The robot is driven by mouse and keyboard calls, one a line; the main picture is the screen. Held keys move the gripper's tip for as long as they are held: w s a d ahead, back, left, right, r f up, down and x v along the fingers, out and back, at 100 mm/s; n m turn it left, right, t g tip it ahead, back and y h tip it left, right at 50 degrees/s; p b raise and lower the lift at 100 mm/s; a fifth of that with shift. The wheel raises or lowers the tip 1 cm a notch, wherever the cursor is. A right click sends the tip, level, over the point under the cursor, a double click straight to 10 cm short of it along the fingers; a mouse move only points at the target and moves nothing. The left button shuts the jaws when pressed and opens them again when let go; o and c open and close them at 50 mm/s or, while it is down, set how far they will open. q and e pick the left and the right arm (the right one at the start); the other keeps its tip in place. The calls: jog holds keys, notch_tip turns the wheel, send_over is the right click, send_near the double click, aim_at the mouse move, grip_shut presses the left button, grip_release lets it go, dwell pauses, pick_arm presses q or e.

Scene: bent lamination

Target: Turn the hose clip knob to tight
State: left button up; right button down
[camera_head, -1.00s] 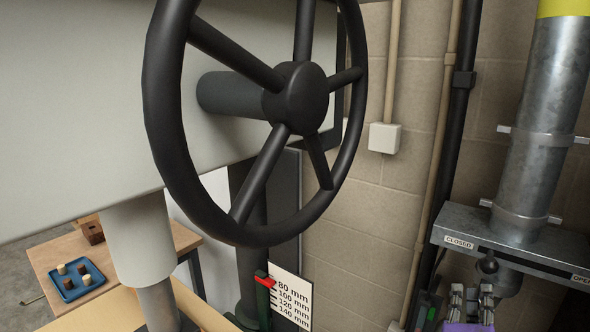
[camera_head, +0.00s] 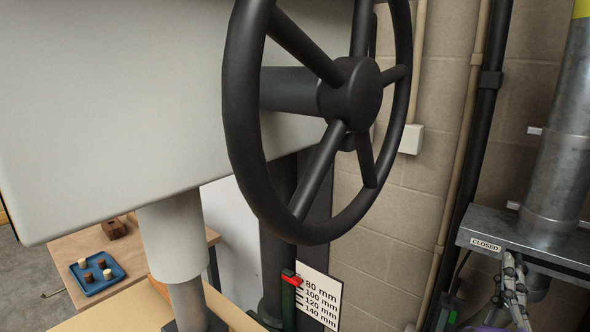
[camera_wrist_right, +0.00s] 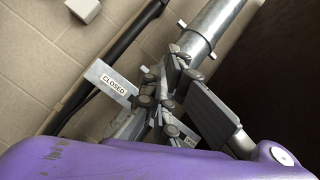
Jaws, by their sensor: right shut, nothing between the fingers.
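I cannot make out a hose clip knob in either view. My right gripper (camera_head: 510,262) is at the lower right of the head view, fingers up, in front of the metal bracket with the CLOSED label (camera_head: 485,245). In the right wrist view my right gripper (camera_wrist_right: 168,85) is shut and empty, and its fingers overlap the bracket and the pipe. I cannot tell whether they touch. The CLOSED label (camera_wrist_right: 114,85) shows left of the fingers. The fingers hide part of the bracket. My left gripper is not in view.
A big black handwheel (camera_head: 350,95) on a grey machine housing (camera_head: 110,100) fills the centre and left. A galvanised pipe (camera_head: 565,165) rises at the right by a block wall (camera_head: 375,235). A 80–140 mm scale (camera_head: 320,295) and a blue tray (camera_head: 98,272) are lower down.

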notch_tip(320, 180, down, 4)
jog(key=d+m+g+h, duration=0.1)
jog(key=d+m+g, duration=0.15)
jog(key=m, duration=0.25)
jog(key=m+g+y, duration=0.2)
jog(key=m+g, duration=0.2)
send_near(506, 305)
notch_tip(506, 305, up, 3)
jog(key=w, duration=0.1)
jog(key=shift+n, duration=0.3)
jog(key=x, duration=0.5)
jog(key=shift+w+d, duration=0.15)
jog(key=shift+w, duration=0.05)
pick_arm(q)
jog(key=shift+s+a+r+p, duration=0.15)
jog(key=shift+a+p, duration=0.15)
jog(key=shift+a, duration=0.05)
pick_arm(e)
jog(key=shift+w+d, duration=0.45)
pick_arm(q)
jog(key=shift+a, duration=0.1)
pick_arm(e)
jog(key=shift+f, duration=0.25)
